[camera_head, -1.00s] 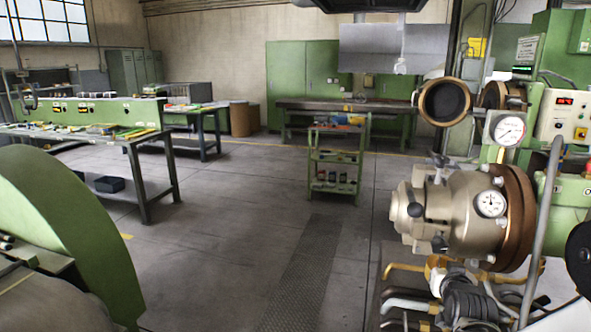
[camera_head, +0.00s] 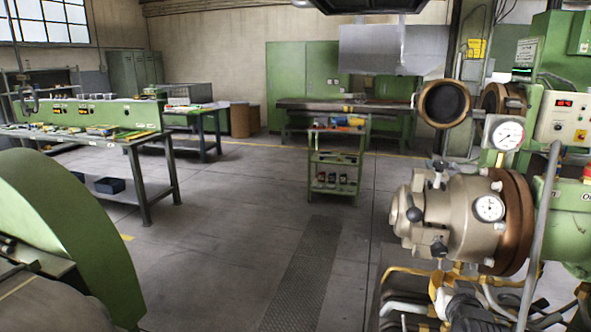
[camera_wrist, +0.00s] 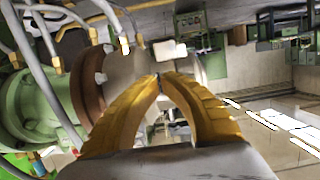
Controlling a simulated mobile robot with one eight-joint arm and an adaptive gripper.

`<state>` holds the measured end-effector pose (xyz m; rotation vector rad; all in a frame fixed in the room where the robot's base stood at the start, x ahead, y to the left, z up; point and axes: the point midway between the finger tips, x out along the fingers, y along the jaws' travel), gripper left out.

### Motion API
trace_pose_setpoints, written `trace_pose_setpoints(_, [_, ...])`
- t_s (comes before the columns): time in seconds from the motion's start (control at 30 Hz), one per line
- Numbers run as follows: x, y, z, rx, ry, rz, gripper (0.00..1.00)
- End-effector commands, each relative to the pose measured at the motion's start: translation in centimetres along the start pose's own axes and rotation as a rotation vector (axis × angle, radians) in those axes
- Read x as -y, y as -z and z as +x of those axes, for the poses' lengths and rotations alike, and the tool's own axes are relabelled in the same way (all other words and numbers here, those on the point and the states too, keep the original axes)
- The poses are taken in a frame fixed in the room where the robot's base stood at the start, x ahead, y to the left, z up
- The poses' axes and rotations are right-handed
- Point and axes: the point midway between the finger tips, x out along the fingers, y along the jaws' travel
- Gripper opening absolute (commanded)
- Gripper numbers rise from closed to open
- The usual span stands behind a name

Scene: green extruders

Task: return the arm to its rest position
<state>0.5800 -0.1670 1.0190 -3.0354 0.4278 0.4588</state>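My gripper (camera_wrist: 159,80) shows in the wrist view with two curved yellow fingers. Their tips meet, and nothing is held between them; background shows through the gap behind the tips. In the wrist view, the extruder's brown flange (camera_wrist: 88,84) and green body (camera_wrist: 30,108) lie left of the fingers, and its pale metal head is behind the fingertips. I cannot tell whether anything touches. In the head view, a dark grey part (camera_head: 473,308), probably of my arm, is at the bottom right below the extruder head (camera_head: 440,212). My fingers cannot be clearly told apart from the yellow fittings there.
Hoses (camera_wrist: 45,28) with yellow fittings cross the wrist view's upper left. A green machine cover (camera_head: 65,230) stands at the left of the head view. A workbench (camera_head: 145,140) and small green trolley (camera_head: 336,155) stand farther back. The middle floor is open.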

Motion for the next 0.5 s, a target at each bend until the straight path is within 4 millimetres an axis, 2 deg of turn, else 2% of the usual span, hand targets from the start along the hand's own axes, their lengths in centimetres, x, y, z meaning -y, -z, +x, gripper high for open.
trace_pose_setpoints(0.17, [0.6,0.1,-0.4,0.017,0.010,-0.003,0.00])
trace_pose_setpoints(0.27, [2.0,0.2,-1.8,0.068,0.035,-0.012,0.00])
trace_pose_setpoints(0.37, [4.3,0.1,-4.4,0.153,0.075,-0.027,0.00])
trace_pose_setpoints(0.5, [7.2,-0.9,-9.4,0.294,0.133,-0.058,0.00])
